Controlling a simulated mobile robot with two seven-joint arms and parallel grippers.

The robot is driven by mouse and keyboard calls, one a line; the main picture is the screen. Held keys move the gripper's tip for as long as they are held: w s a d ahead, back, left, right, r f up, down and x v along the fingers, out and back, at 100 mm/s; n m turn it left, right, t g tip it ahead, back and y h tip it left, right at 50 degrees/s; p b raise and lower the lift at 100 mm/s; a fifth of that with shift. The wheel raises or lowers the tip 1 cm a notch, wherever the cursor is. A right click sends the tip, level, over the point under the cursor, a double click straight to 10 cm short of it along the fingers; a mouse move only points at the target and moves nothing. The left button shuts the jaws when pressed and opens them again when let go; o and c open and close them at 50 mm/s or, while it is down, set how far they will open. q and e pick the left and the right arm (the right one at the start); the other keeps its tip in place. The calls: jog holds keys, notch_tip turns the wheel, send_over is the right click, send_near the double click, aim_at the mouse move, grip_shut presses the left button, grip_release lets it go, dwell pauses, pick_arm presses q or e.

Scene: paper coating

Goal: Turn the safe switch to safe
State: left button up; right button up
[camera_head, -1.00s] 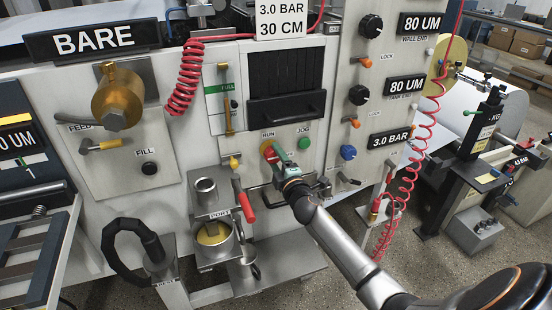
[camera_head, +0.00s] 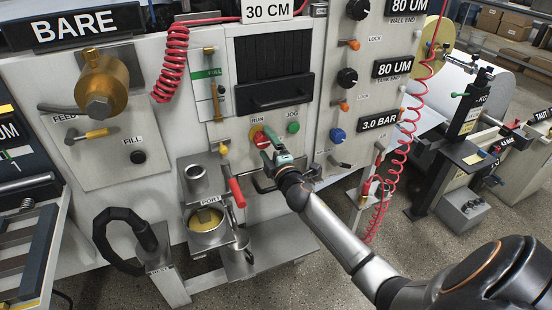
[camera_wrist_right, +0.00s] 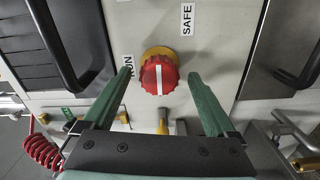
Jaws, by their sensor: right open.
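The safe switch is a red knob (camera_wrist_right: 158,76) with a white line on a yellow base. It also shows on the front panel in the head view (camera_head: 262,140), partly covered by a gripper finger. In the wrist view the line stands upright, the RUN label (camera_wrist_right: 127,76) is left of the knob and the SAFE label (camera_wrist_right: 187,20) is above right. My right gripper (camera_head: 272,148) is open, its green fingers on either side of the knob with a gap at each side. My left gripper is out of view.
A green JOG button (camera_head: 293,128) is just right of the switch. A black bar handle (camera_head: 282,97) is above. Coiled red hoses (camera_head: 405,140) hang to the right.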

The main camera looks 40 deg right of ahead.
jog(key=v, duration=1.1)
jog(key=shift+s, duration=0.2)
jog(key=s+a+f+m+g+y+p, duration=0.5)
jog(key=s+a+f+m+g, duration=0.3)
jog(key=s+a+f, duration=1)
jog(key=s+a+m+y, duration=0.1)
jog(key=s+m, duration=0.2)
jog(key=shift+s+a+m+y, duration=0.2)
jog(key=shift+s+m+y, duration=0.1)
jog(key=shift+y, duration=0.1)
jog(key=shift+f, duration=0.15)
jog(key=shift+c, duration=0.3)
